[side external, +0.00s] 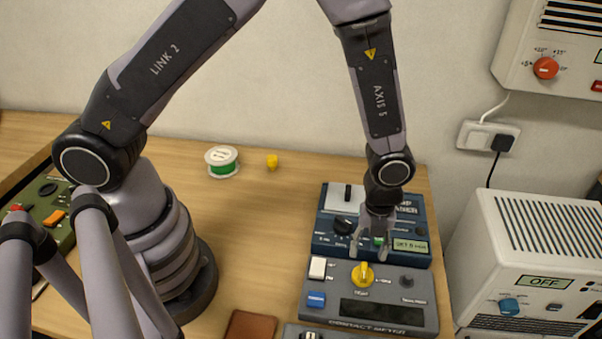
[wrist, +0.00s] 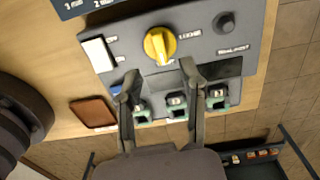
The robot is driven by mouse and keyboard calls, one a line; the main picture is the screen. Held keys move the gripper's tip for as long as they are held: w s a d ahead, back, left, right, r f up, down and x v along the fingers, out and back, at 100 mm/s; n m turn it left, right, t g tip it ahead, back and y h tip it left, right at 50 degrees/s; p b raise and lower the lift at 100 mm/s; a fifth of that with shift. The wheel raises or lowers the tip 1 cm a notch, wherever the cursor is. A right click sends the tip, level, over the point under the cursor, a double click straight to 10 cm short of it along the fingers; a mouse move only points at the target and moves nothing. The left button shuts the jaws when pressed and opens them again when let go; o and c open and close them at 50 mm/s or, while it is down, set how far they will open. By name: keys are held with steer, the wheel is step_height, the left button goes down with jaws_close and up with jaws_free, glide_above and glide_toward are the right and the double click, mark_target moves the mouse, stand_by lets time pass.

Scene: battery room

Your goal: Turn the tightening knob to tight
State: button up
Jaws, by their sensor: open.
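A yellow knob (side external: 363,275) sits on the grey contact meter (side external: 327,318), with small printed labels around it that are too blurred to read surely. In the wrist view my gripper (wrist: 160,78) has a fingertip either side, with the knob beyond the tips, and no contact shows.
The blue device (side external: 328,228) with a black knob and display stands behind the meter. The meter also carries a white rocker switch (side external: 317,267), a blue button (side external: 316,299) and a dark round knob (side external: 407,282). A white cabinet (side external: 530,270) stands right. A brown flat item (side external: 250,325) lies left.

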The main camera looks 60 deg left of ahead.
mark_target(364, 269)
step_height(364, 269, up, 7)
steer(key=shift+f, duration=0.2)
steer(key=s+a+r+n+t, duration=0.3)
steer(key=a+r+n, duration=1)
steer(key=r, duration=0.5)
steer(key=s+a+r+n+t, duration=0.1)
steer(key=s+a+r+n, duration=0.2)
steer(key=s+n, duration=0.3)
steer(key=s+a+r+n+t, duration=0.1)
steer(key=s+a+r+n, duration=0.2)
steer(key=s+a+n, duration=0.3)
steer(key=shift+s+a+n+t, duration=0.15)
steer(key=shift+s+n+t, duration=0.15)
steer(key=shift+s+n, duration=0.5)
steer(key=shift+w, duration=0.15)
